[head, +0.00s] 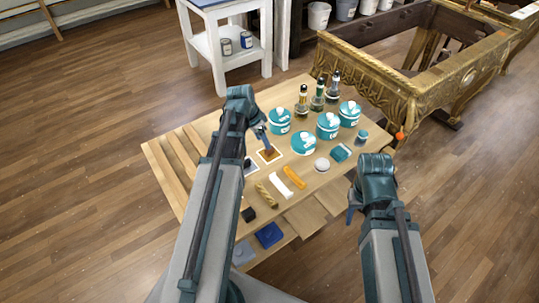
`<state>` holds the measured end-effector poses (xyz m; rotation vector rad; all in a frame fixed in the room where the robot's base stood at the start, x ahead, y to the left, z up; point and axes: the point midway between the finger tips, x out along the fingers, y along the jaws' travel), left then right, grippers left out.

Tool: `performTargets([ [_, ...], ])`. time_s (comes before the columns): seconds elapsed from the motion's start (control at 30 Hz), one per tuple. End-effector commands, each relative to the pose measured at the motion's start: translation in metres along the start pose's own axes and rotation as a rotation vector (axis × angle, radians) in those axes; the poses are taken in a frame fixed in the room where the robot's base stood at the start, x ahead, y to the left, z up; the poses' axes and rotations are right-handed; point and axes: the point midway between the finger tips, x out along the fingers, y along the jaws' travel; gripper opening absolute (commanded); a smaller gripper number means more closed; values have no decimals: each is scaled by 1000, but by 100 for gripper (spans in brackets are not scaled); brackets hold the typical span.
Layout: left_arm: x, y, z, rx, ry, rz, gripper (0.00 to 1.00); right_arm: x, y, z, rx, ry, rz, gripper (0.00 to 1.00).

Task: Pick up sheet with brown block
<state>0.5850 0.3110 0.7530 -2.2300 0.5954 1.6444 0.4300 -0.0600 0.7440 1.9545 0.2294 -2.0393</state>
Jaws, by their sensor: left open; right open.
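The small orange-brown sheet (274,158) lies on the wooden table, left of the middle. A darker brown block (268,151) seems to sit on it, partly hidden by my gripper. My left gripper (263,141) is open and points down just above the block and sheet. Whether it touches them is too small to tell. My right gripper (351,210) is open and empty, near the table's right front edge, well away from the sheet.
Several teal-and-white tubs (328,126) and dark bottles (318,95) stand behind and right. A white strip (281,186), orange piece (294,178), twisted tan roll (266,196) and dark block (248,214) lie nearer. A gilt console frame (370,75) stands behind.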

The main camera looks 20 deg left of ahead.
Motion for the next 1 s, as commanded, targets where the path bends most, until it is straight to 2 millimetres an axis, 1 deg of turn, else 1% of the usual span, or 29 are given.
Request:
performTargets([
  [0.17, 16, 3, -2, 2, 0, 0, 55, 15, -1, -1, 0, 0, 0, 50],
  [0.3, 36, 7, -6, 2, 0, 0, 55, 32, -3, -2, 0, 0, 0, 50],
  [0.43, 50, 7, -6, 1, 0, 0, 55, 45, -4, -3, 0, 0, 0, 50],
  [0.53, 53, 7, -6, 1, 0, 0, 55, 48, -5, -3, 0, 0, 0, 50],
  [0.73, 51, 7, -7, 0, 0, 0, 55, 46, -4, -3, 0, 0, 0, 50],
  [0.77, 51, 7, -7, 0, 0, 0, 53, 46, -4, -3, 0, 0, 0, 50],
  [0.8, 51, 7, -7, 0, 0, 0, 46, 46, -4, -3, 0, 0, 0, 50],
  [0.97, 51, 7, -7, 0, 0, 0, 17, 46, -4, -3, 0, 0, 0, 50],
  [1.0, 51, 7, -7, 0, 0, 0, 10, 46, -4, -3, 0, 0, 0, 50],
])
